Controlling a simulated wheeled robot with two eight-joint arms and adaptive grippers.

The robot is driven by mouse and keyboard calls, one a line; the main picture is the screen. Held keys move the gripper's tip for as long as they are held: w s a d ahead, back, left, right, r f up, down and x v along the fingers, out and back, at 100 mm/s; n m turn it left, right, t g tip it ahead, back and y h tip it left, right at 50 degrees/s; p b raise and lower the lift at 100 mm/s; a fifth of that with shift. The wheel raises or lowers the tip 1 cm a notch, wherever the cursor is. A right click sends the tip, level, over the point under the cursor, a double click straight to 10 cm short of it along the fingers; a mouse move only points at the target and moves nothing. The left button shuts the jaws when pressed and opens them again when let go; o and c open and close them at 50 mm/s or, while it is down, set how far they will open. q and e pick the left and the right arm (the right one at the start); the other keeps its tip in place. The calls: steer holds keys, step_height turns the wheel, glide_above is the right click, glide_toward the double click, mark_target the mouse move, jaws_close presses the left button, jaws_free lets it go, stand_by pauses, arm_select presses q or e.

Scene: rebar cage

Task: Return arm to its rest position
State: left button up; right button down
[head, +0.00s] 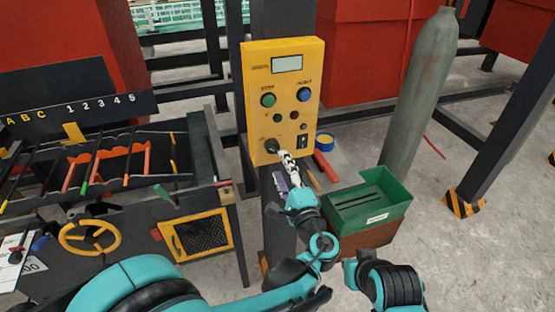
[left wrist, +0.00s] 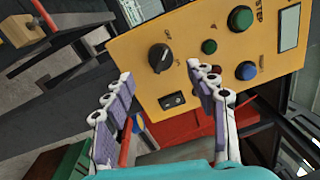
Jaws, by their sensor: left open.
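My left gripper (head: 287,170) is in front of the lower part of the yellow control panel (head: 303,85), near the black rotary knob (head: 271,146). In the left wrist view the two fingers of the left gripper (left wrist: 160,82) are spread apart with nothing between them. The knob (left wrist: 159,58) is beyond the fingertips and looks clear of them. A teal and black part of my right arm shows at the bottom right of the head view, and its gripper is not seen.
A green bin (head: 367,203) stands right of my left forearm, with a grey gas cylinder (head: 421,90) behind it. A bench (head: 130,215) with a yellow handwheel (head: 89,237) fills the left. A black post carries the panel. Concrete floor is open at the right.

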arm_select(q)
steer(key=shift+s+d, duration=0.15)
steer(key=shift+s, duration=0.2)
steer(key=s+a+f+n+g, duration=0.3)
steer(key=a+n+g, duration=0.1)
steer(key=a, duration=0.5)
steer(key=s+a+f+n+g, duration=0.3)
steer(key=a+n, duration=0.1)
steer(key=a, duration=0.5)
steer(key=s+a+f+n+g+h, duration=0.1)
steer(key=s+f+n+h, duration=0.1)
steer(key=s, duration=0.5)
steer(key=s+a+f+n+g+h, duration=0.1)
steer(key=s+f+n+g+h, duration=0.1)
steer(key=s+n, duration=0.4)
steer(key=shift+s+f+g+h, duration=0.3)
steer(key=shift+s+f+h, duration=0.45)
steer(key=shift+h, duration=0.15)
steer(key=shift+a, duration=0.1)
